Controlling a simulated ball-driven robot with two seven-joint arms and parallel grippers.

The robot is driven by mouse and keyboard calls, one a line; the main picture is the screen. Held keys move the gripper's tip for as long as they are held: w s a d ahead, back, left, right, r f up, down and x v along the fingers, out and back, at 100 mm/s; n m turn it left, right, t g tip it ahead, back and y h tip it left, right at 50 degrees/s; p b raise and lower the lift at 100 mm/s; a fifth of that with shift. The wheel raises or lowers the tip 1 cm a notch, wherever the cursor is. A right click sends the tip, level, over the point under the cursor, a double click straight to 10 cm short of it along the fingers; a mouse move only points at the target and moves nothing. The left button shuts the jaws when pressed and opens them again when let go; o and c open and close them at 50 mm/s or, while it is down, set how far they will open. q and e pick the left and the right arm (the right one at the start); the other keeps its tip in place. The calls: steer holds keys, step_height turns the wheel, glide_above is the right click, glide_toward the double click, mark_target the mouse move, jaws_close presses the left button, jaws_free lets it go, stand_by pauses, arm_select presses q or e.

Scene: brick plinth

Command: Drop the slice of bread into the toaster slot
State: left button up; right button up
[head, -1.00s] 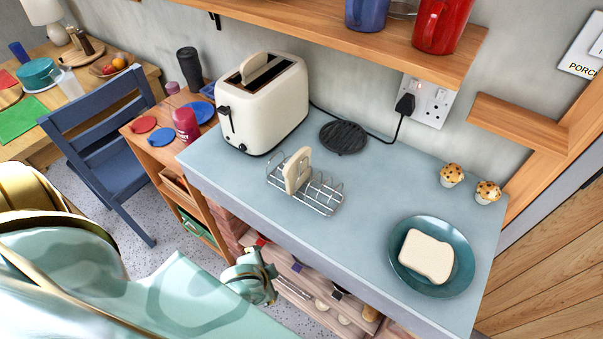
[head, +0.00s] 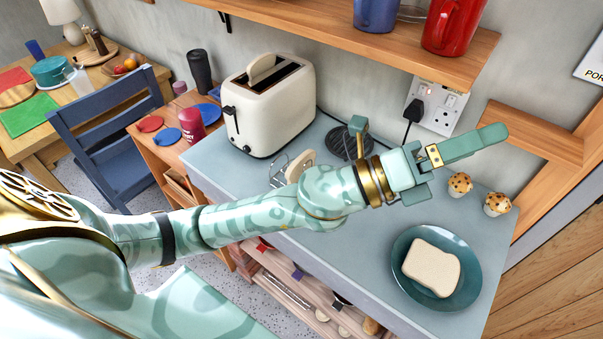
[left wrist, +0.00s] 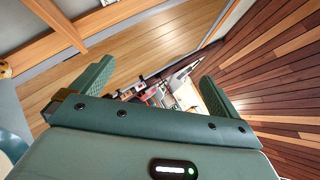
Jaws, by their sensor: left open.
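The cream toaster (head: 268,105) stands at the back left of the counter, with a slice of bread (head: 262,68) sticking up from one slot. The other slot looks empty. A second slice (head: 299,166) stands in the wire toast rack (head: 278,172), which is mostly hidden behind my left arm. A third slice (head: 432,268) lies flat on a teal plate (head: 403,252) at the right. My left gripper (head: 447,163) is open and empty, stretched over the counter's right part, above and behind the plate. Its spread fingers (left wrist: 155,88) show in the left wrist view. My right gripper is not visible.
Two muffins (head: 460,184) stand near the counter's right edge. A socket with a black plug (head: 415,108) and a wooden shelf (head: 350,40) with mugs are on the wall behind. A round black trivet (head: 340,143) lies right of the toaster.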

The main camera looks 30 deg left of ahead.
arm_select(q)
steer(key=s+d+f+m+g+h, duration=0.1)
steer(key=s+d+m+g+h, duration=0.3)
steer(key=m+g, duration=0.65)
steer(key=m+g+y+b, duration=0.3)
steer(key=m+y, duration=0.7)
steer(key=y, duration=1.2)
glide_above(301, 172)
steer(key=w, duration=0.1)
steer(key=shift+n+g, duration=0.25)
steer(key=shift+g, duration=0.3)
steer(key=f, duration=1.2)
steer(key=f+p, duration=0.1)
steer(key=f, duration=0.6)
steer(key=shift+a, duration=0.35)
step_height(301, 172, down, 6)
steer(key=shift+d+f+b, duration=0.1)
steer(key=shift+f+b, duration=0.05)
steer(key=shift+b, duration=0.6)
steer(key=c, duration=0.7)
